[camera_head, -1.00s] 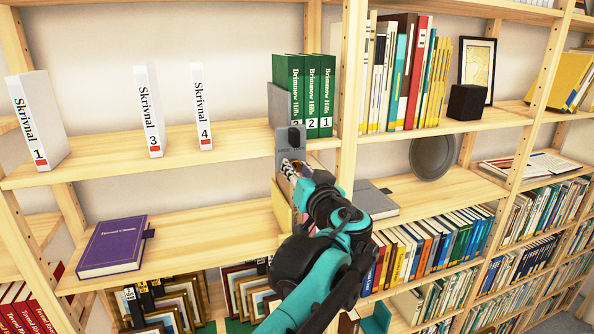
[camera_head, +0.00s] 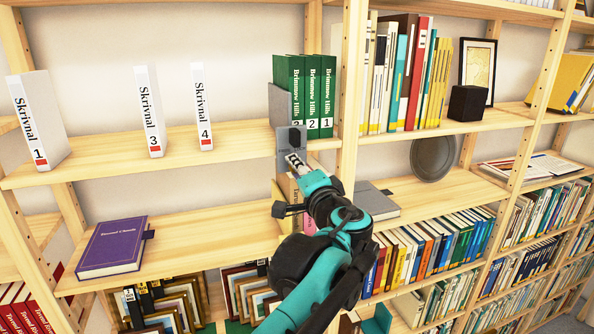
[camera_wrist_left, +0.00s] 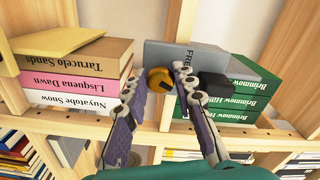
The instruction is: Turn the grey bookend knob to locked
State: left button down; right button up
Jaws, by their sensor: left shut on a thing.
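The grey bookend (camera_head: 280,104) stands against the left side of the green Brimmow Hills books (camera_head: 312,95) on the upper shelf, with a grey plate in front of the shelf edge. In the left wrist view the bookend (camera_wrist_left: 160,53) shows the letters "FRE"; the rest is covered. My left gripper (camera_head: 291,159) is at this plate, below a black block (camera_head: 295,137). The wrist view shows the gripper (camera_wrist_left: 160,73) shut on a round gold knob (camera_wrist_left: 158,79) with a dark mark. The locked marking is not readable. My right gripper is not in view.
A shelf upright (camera_head: 349,110) stands close to the right of the gripper. Skrivnal volumes (camera_head: 150,110) stand at left. The shelf space between them and the bookend is free.

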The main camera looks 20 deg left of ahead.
pick_arm(q)
jog(key=shift+m, duration=1.9)
jog(key=c, duration=1.3)
grip_release()
jog(key=shift+o, duration=0.2)
jog(key=shift+d, duration=0.1)
jog(key=v, duration=1.1)
jog(key=shift+s+d, duration=0.2)
jog(key=shift+s, duration=0.15)
